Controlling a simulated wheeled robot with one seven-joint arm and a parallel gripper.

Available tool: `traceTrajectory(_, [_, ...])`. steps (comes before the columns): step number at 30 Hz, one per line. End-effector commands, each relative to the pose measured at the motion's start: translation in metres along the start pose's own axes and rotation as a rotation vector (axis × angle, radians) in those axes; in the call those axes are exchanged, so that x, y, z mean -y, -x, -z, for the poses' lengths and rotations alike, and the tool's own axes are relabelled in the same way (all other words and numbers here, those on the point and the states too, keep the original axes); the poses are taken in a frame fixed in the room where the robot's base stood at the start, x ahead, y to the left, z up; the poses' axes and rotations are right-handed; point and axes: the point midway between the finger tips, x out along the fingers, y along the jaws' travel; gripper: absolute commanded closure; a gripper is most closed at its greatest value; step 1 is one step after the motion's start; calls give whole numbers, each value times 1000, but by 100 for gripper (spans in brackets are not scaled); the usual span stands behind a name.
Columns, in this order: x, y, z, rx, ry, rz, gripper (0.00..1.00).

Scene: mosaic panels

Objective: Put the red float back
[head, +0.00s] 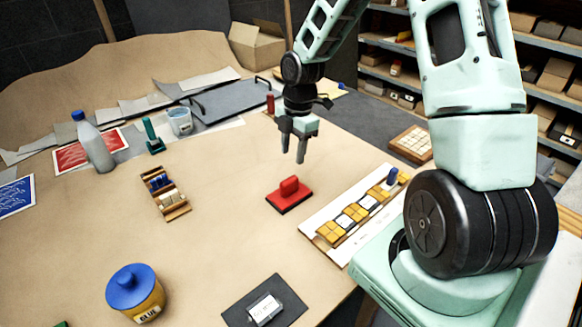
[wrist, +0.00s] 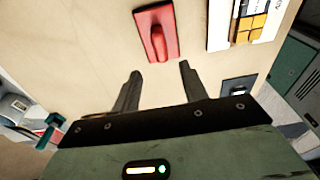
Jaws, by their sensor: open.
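The red float (head: 289,196) is a flat red block with a raised red handle, lying flat on the tan table near its middle. It also shows in the wrist view (wrist: 157,34), beyond my fingertips, with its handle pointing toward the space between them. My gripper (head: 300,158) points down above the float and a little behind it in the head view. Its two fingers are apart with nothing between them. In the wrist view my gripper (wrist: 157,70) is open and clear of the float. I cannot tell the float's own resting place from these frames.
A mosaic panel (head: 330,256) with yellow and white tiles lies right of the float. Bare table surrounds the float.

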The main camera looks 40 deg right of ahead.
Motion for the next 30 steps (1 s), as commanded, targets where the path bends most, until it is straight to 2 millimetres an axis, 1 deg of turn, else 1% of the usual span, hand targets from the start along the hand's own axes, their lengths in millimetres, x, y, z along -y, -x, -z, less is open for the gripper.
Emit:
traceTrajectory(1, [-1,6,0,1,0,-3,57])
traceTrajectory(4, [0,14,0,0,-2,0,57])
traceTrajectory(6, [1,18,8,3,-10,1,57])
traceTrajectory(8, [3,23,24,8,-31,4,57])
traceTrajectory(11, [14,33,69,23,-107,11,57])
traceTrajectory(12, [22,38,92,31,-154,13,57])
traceTrajectory(14, [39,46,128,44,-233,15,57])
traceTrajectory(15, [52,51,150,53,-289,12,57])
traceTrajectory(17, [75,58,181,62,-378,7,57])
traceTrajectory(18, [91,62,199,68,-436,3,57])
traceTrajectory(20, [117,67,223,73,-525,-5,57])
traceTrajectory(21, [135,70,236,75,-583,-9,57])
traceTrajectory(24, [176,76,259,75,-715,-21,57])
traceTrajectory(27, [206,79,271,71,-818,-28,57])
traceTrajectory(30, [225,81,277,67,-887,-31,57])
